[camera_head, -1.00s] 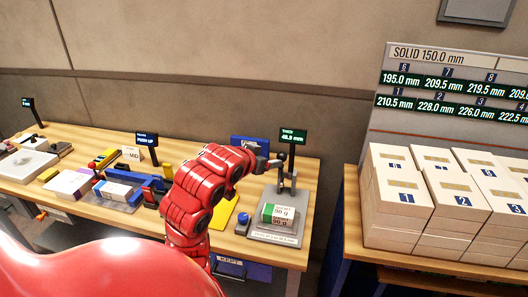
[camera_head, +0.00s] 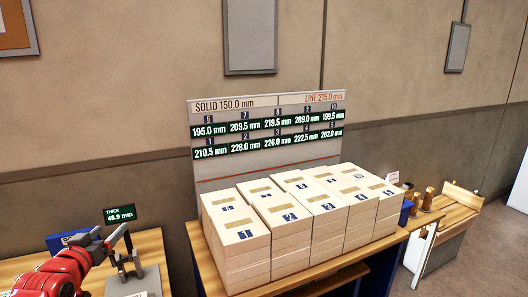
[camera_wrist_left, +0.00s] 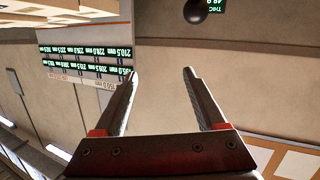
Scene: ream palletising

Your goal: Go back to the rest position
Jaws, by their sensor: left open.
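My left gripper (camera_head: 120,236) is at the lower left of the head view, at the end of my red arm. It is beside the grey thickness gauge (camera_head: 137,282) on the wooden bench. In the left wrist view the two fingers (camera_wrist_left: 160,74) stand apart with nothing between them. They point toward the wall and the number board, which appears upside down. The gauge's display (camera_head: 119,215) reads 48.9 mm. My right gripper is not in view.
Numbered stacks of boxed reams (camera_head: 300,222) fill a wooden table (camera_head: 345,273) right of the bench. A board (camera_head: 267,128) with green readouts stands behind them. A gap separates bench and table. A smaller wooden unit (camera_head: 452,212) stands at far right.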

